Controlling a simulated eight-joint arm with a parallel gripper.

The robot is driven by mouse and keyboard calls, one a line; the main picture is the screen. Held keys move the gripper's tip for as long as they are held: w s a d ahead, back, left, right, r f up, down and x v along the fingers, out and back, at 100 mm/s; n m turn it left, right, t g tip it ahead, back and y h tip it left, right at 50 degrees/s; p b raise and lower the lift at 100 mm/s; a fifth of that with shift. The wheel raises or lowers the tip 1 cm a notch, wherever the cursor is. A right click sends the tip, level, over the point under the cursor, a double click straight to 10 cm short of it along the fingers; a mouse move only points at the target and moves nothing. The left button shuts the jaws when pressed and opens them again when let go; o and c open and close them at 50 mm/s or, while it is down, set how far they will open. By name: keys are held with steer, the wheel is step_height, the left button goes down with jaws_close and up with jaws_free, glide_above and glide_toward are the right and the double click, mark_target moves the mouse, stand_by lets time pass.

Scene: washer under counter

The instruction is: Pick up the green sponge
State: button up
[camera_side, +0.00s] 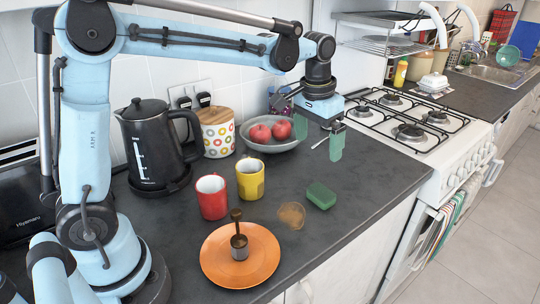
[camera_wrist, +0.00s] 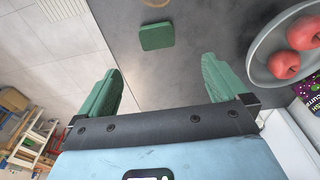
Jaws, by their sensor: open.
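The green sponge (camera_side: 321,195) lies flat on the dark counter, right of the yellow mug in the side view. In the wrist view the sponge (camera_wrist: 157,36) shows beyond the fingertips, roughly centred between the two fingers. My gripper (camera_side: 318,143) is open and empty, held above the counter behind the sponge and near the stove. Its two green finger pads also show in the wrist view (camera_wrist: 160,80), spread wide apart. Nothing hides the sponge in either view.
A red mug (camera_side: 211,196), yellow mug (camera_side: 250,178) and orange plate (camera_side: 240,255) with a portafilter-like tool stand left of the sponge. A grey bowl of red fruit (camera_side: 268,138) sits behind. The stove (camera_side: 415,130) is right.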

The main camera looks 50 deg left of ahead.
steer(key=w+f+g, duration=0.1)
steer(key=w+f, duration=0.2)
glide_above(322, 191)
step_height(322, 191, down, 6)
steer(key=shift+w+a+f, duration=0.1)
steer(key=shift+w+f, duration=0.05)
steer(key=shift+s+f, duration=0.2)
steer(key=shift+f, duration=2.45)
steer(key=c, duration=1.1)
steer(key=shift+r, duration=0.55)
steer(key=shift+c, duration=0.2)
steer(key=r, duration=0.1)
steer(key=d+r, duration=0.1)
steer(key=r, duration=0.1)
steer(key=shift+s+d+r, duration=0.15)
steer(key=shift+s+r, duration=0.2)
steer(key=shift+r, duration=0.05)
steer(key=s+d+r, duration=0.6)
steer(key=d, duration=0.2)
steer(key=shift+d, duration=0.3)
